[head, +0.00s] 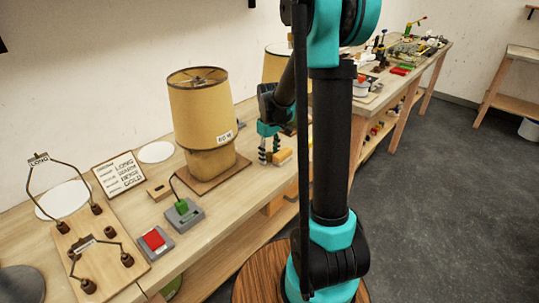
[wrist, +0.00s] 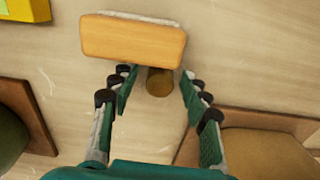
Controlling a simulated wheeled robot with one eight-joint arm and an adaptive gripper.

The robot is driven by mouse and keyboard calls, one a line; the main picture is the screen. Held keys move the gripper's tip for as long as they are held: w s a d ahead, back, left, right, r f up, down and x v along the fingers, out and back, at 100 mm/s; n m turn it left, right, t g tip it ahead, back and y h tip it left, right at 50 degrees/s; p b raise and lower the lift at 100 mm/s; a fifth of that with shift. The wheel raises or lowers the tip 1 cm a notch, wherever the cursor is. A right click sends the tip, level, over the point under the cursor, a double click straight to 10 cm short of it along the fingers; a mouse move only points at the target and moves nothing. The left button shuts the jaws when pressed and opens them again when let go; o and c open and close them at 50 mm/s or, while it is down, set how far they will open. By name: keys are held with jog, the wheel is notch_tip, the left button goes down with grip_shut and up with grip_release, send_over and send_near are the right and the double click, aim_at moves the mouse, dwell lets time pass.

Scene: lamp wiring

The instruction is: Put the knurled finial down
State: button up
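A small brown-gold cylinder, which looks like the finial (wrist: 160,82), is at the bench top between my fingertips in the wrist view. Its knurling is too small to make out. My gripper (wrist: 158,80) is open, with a finger on each side of the cylinder and a visible gap on both sides. In the head view my gripper (head: 269,156) points down low over the bench, right of the large lamp. I cannot pick out the finial in the head view.
An orange block with a pale underside (wrist: 133,38) lies just beyond the fingertips. Wooden bases flank the gripper at left (wrist: 34,115) and right (wrist: 240,119). The tan lamp (head: 203,110) stands left of my gripper. A yellow object (wrist: 25,9) is at the upper left.

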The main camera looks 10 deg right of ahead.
aim_at(270, 153)
jog(key=shift+r, duration=0.1)
notch_tip(270, 153, up, 12)
jog(key=s+d+f+m+t, duration=0.1)
jog(key=s+f+m+t, duration=0.1)
jog(key=s+f, duration=0.4)
jog(key=s+d+f+m+t, duration=0.1)
jog(key=s+f+m, duration=0.3)
jog(key=s, duration=1.1)
notch_tip(270, 153, down, 2)
jog(key=shift+d+f+m+t, duration=0.2)
jog(key=shift+m+t, duration=0.1)
jog(key=shift+t, duration=0.3)
